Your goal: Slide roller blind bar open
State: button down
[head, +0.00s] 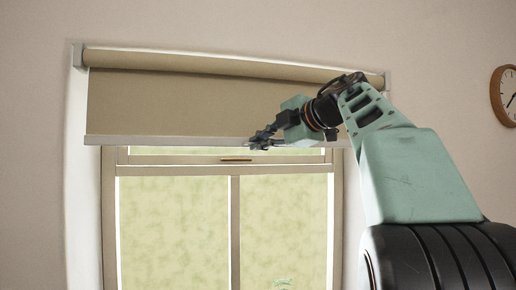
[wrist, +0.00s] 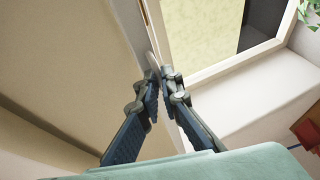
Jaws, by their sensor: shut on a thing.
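The roller blind (head: 165,104) is tan and hangs from a roller at the top of the window, covering its upper part. Its pale bar (head: 165,140) runs level along the blind's lower edge. My gripper (head: 259,140) is at the bar, right of the middle of the window, and is shut on it. In the wrist view the two fingers of my gripper (wrist: 160,80) close on the thin bar edge, with the blind's fabric (wrist: 75,60) on the left. My arm hides the right part of the blind and bar in the head view.
The window (head: 235,225) below the bar is uncovered, with a small handle (head: 236,159) on its frame just under the bar. A round wall clock (head: 505,95) hangs at the far right. A windowsill (wrist: 265,105) shows in the wrist view.

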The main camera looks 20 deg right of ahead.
jog(key=c, duration=2.4)
grip_release()
jog(key=shift+a, duration=0.1)
jog(key=v, duration=1.2)
